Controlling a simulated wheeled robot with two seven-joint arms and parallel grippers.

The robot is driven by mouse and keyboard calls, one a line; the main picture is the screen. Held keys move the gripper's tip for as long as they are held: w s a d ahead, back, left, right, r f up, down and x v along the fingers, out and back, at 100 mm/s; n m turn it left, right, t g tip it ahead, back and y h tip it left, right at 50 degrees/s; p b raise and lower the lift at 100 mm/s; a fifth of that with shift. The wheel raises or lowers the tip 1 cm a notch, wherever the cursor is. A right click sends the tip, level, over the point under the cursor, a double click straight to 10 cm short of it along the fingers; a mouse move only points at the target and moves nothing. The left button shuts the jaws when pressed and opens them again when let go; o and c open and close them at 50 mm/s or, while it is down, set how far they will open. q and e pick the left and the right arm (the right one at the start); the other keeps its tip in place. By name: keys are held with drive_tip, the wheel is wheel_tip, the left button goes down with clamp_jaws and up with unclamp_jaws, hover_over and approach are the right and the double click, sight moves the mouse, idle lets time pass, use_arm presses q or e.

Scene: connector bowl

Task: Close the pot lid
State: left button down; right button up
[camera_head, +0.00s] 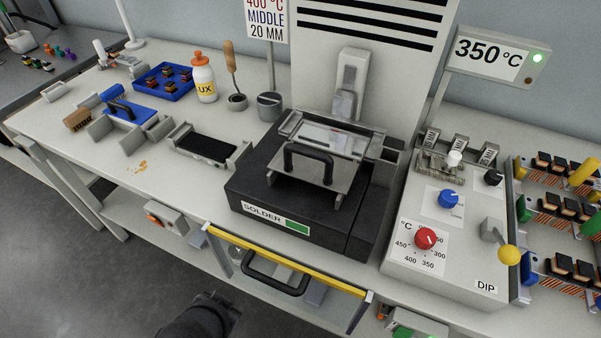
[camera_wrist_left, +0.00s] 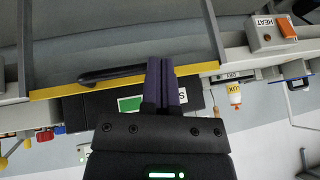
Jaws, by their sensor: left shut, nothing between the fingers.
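The pot lid (camera_head: 297,181) is a grey plate with a black arched handle (camera_head: 310,160). It sits over the front part of the black solder pot (camera_head: 240,190). A shiny silver area (camera_head: 335,138) shows behind the lid. My left gripper (camera_wrist_left: 162,64) is shut and empty in the left wrist view, where the scene appears upside down. The pot's front with its green label (camera_wrist_left: 128,104) shows beyond the fingers there. A dark part of my own arm shows at the bottom of the head view, apart from the lid. My right gripper is out of view.
A yellow-edged drawer (camera_head: 290,262) with a black handle (camera_head: 275,275) is below the pot. A control box (camera_head: 450,240) with knobs and a yellow-tipped lever stands right. A black tray (camera_head: 206,149) and flux bottle (camera_head: 203,80) stand left.

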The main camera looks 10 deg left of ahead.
use_arm(q)
drive_tip(key=w+r+m+t, duration=0.6)
drive_tip(key=t, duration=0.1)
drive_tip(key=m+t+h, duration=0.6)
drive_tip(key=m, duration=0.5)
approach(314, 153)
drive_tip(key=x, duration=0.4)
drive_tip(key=a+x, duration=0.1)
drive_tip(key=x, duration=0.2)
drive_tip(key=shift+w+f, duration=0.15)
drive_tip(key=shift+f, duration=0.25)
